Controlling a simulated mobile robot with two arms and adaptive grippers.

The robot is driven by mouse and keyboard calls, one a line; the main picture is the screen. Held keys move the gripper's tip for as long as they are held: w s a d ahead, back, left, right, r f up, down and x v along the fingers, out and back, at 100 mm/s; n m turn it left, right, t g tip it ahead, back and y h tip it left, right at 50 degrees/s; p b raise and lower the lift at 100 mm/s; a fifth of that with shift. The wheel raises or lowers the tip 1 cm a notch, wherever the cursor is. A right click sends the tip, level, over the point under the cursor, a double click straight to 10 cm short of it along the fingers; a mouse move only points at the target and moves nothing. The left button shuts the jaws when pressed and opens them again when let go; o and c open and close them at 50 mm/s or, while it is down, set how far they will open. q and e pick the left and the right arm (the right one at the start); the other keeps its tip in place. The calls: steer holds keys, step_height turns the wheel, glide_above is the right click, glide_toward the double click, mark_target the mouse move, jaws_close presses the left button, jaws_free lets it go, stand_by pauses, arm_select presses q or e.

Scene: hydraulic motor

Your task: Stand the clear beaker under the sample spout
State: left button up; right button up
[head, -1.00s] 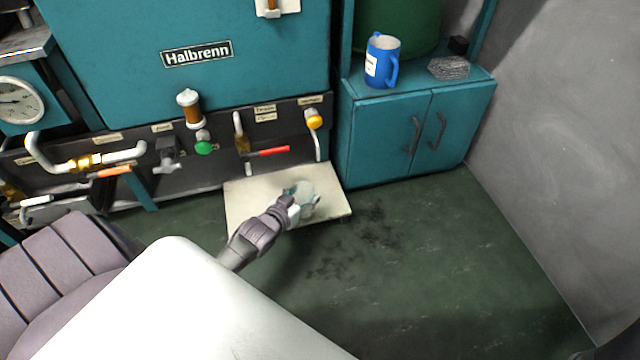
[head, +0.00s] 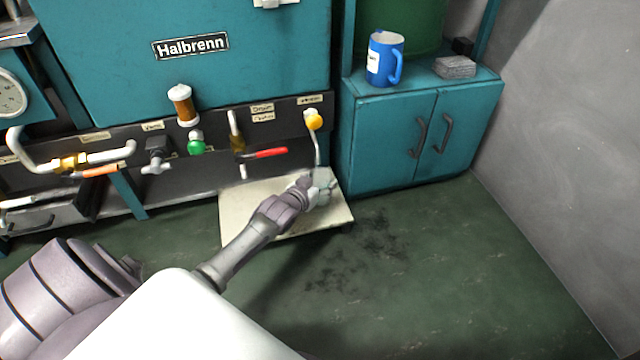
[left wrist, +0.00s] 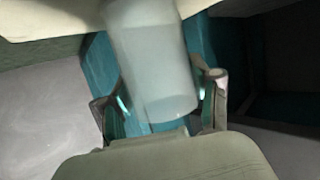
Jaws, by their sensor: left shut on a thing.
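The clear beaker (left wrist: 150,65) is between the fingers of my left gripper (left wrist: 160,98) in the left wrist view, and the gripper is shut on it. In the head view my left gripper (head: 316,189) and the beaker (head: 326,187) are over the back right part of the pale board, near the lower end of the sample spout (head: 318,150). The spout is a thin pipe coming down from a yellow knob. The gripper partly hides the beaker, and I cannot tell whether its base touches the board. My right gripper is out of view.
The pale board (head: 240,215) lies low in front of the teal Halbrenn machine (head: 120,55). A red-handled valve (head: 265,153) and a green knob (head: 196,146) are left of the spout. A teal cabinet (head: 380,140) with a blue jug (head: 384,62) stands right. Floor at right is clear.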

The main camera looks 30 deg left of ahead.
arm_select(q)
steer(key=shift+f, duration=0.15)
steer(key=o, duration=1.2)
steer(key=shift+c, duration=0.2)
